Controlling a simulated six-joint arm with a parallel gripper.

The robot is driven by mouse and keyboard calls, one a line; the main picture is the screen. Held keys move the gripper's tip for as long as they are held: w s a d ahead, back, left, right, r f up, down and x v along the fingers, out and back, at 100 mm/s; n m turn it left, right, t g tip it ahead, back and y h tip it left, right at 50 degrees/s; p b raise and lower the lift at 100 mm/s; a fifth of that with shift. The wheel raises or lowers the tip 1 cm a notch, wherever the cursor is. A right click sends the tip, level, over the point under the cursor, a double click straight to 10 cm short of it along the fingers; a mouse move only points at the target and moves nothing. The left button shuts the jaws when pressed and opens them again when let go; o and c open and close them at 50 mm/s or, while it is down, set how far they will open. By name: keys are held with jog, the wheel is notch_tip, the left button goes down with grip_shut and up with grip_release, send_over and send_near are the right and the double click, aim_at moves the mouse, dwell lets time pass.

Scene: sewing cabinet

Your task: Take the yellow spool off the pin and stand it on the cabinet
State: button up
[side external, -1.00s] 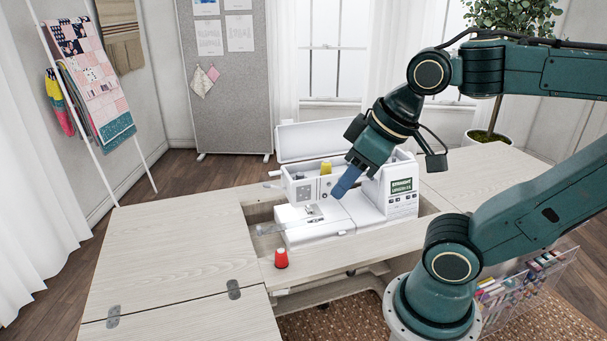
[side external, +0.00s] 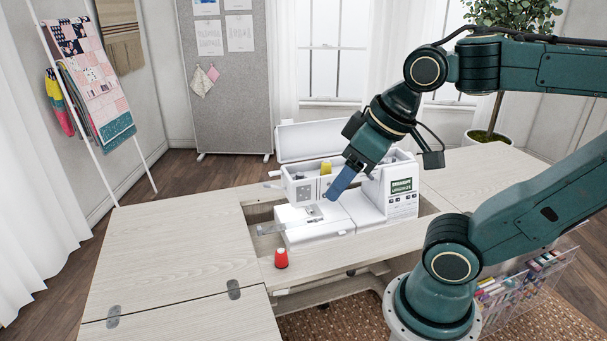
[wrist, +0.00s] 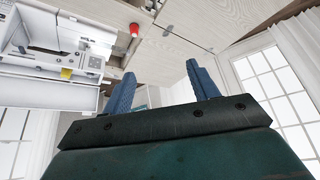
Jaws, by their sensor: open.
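The yellow spool (side external: 326,168) sits in the open top of the white sewing machine (side external: 362,211), beneath its raised lid. In the wrist view the yellow spool (wrist: 67,73) shows at the left, off to the side of my fingers. The pin under it is hidden. The cabinet (side external: 170,245) has a broad bare wooden top. My gripper (side external: 337,194) is open and empty, its blue fingers in front of the machine, to the right of the spool in the side view. In the wrist view the two blue fingers of my gripper (wrist: 160,85) stand well apart.
A red spool (side external: 281,258) stands on the cabinet's front strip; it shows in the wrist view (wrist: 134,29) too. The machine's raised lid (side external: 312,140) stands behind the yellow spool. A grey spool sits left of the yellow one. The left cabinet top is clear.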

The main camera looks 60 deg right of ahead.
jog(key=w+d+r+m+g, duration=0.1)
jog(key=w+d+r+m, duration=0.15)
jog(key=w, duration=0.25)
jog(key=w+d+r+m+g, duration=0.1)
jog(key=w+d+m, duration=0.2)
jog(key=w, duration=0.2)
jog(key=m+g+y, duration=0.2)
jog(key=m+g, duration=0.2)
jog(key=m, duration=0.8)
send_over(326, 165)
jog(key=d, duration=0.2)
jog(key=f, duration=1.7)
jog(key=shift+w+d+f, duration=0.1)
jog(key=shift+w+f, duration=0.2)
jog(key=shift+s+d+f, duration=0.1)
jog(key=shift+d+f, duration=0.1)
jog(key=shift+a+f, duration=0.2)
jog(key=shift+f, duration=1.05)
jog(key=shift+a+f, duration=0.2)
jog(key=shift+f, duration=1)
jog(key=shift+a+f, duration=0.2)
jog(key=shift+f, duration=1.05)
jog(key=c, duration=1)
